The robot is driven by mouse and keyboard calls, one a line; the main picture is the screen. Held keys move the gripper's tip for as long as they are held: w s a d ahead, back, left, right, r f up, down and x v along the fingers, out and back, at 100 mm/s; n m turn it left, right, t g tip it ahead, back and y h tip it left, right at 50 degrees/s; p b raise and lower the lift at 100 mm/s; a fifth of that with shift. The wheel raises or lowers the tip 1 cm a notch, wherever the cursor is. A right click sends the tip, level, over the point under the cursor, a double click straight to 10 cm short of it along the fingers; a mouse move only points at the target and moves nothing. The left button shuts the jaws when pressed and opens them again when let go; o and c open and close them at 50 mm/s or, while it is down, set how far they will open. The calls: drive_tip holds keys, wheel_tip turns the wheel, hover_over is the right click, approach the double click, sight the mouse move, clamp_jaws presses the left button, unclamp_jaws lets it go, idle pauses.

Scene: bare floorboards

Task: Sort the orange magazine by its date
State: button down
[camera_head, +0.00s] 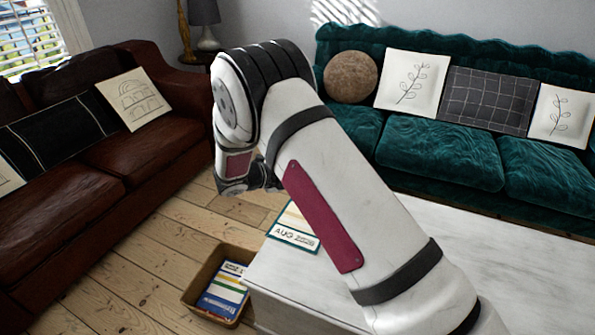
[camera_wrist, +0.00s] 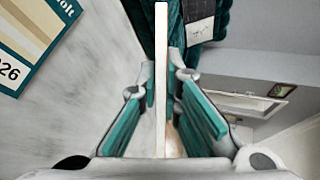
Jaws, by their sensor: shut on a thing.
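My gripper (camera_wrist: 163,90) is shut on a thin, flat magazine (camera_wrist: 161,40) that I see edge-on as a pale upright strip between the teal finger pads. Its cover does not show, so I cannot tell whether it is the orange one. In the head view my arm hides the held magazine. Another magazine (camera_head: 292,236) with a teal border and the date AUG 2026 lies on the white table (camera_head: 285,275), partly behind my arm. It also shows at the upper left of the wrist view (camera_wrist: 28,35). No orange cover is in view.
A brown box (camera_head: 192,292) on the floorboards, beside the table's left end, holds magazines with blue, white and yellow covers (camera_head: 222,298). A brown leather sofa (camera_head: 95,190) is at left, a teal sofa (camera_head: 440,150) behind the table. The table's right part is clear.

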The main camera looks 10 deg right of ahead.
drive_tip(key=w+f+m+g+y+b, duration=0.1)
drive_tip(key=w+f+y+b, duration=0.15)
drive_tip(key=w+b, duration=0.45)
drive_tip(key=shift+w+a+f+n+t+h+b, duration=0.15)
drive_tip(key=shift+a+f+h+b, duration=0.45)
drive_tip(key=shift+f+b, duration=2)
drive_tip(key=shift+w+a+f+n+t+h+b, duration=0.15)
drive_tip(key=shift+a+f+h+b, duration=0.45)
drive_tip(key=shift+f+b, duration=2.05)
drive_tip(key=shift+w+a+f+t+h+b, duration=0.1)
drive_tip(key=shift+w+a+f+h+b, duration=0.5)
drive_tip(key=shift+f, duration=3.65)
drive_tip(key=shift+s+d+b, duration=0.15)
drive_tip(key=shift+s+b, duration=0.2)
drive_tip(key=c, duration=1.7)
unclamp_jaws()
drive_tip(key=shift+w+a+p+v, duration=0.15)
drive_tip(key=shift+w+p+v, duration=0.2)
drive_tip(key=shift+v, duration=1.1)
drive_tip(key=shift+w+a+p+v, duration=0.1)
drive_tip(key=shift+w+p+v, duration=0.2)
drive_tip(key=shift+v, duration=1.15)
drive_tip(key=shift+w+a+p+v, duration=0.15)
drive_tip(key=shift+w+p+v, duration=0.2)
drive_tip(key=shift+v, duration=1.1)
